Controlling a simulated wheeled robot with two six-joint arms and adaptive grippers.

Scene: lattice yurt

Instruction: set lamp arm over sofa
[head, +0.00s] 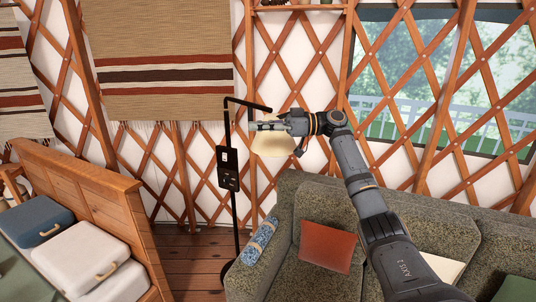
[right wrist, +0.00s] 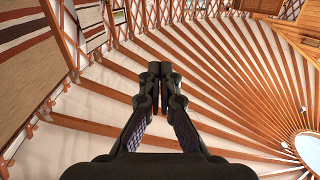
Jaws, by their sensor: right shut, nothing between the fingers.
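The floor lamp has a thin black pole (head: 234,205) with a switch box on it, standing at the left end of the sofa. Its black lamp arm (head: 248,102) bends right from the pole's top. A cream shade (head: 272,148) hangs below it, partly hidden by my right gripper. The green-grey sofa (head: 305,280) fills the lower right. My right gripper (head: 256,126) is shut and empty, across the shade in the head view; I cannot tell whether it touches. The right wrist view shows its closed fingers (right wrist: 154,72) without the lamp. My left gripper is not in view.
An orange cushion (head: 327,246) and a blue patterned roll (head: 259,240) lie on the sofa. A wooden bench (head: 95,195) with blue and white cases stands at left. The lattice wall (head: 290,60) rises close behind the lamp. Bare floor shows between bench and sofa.

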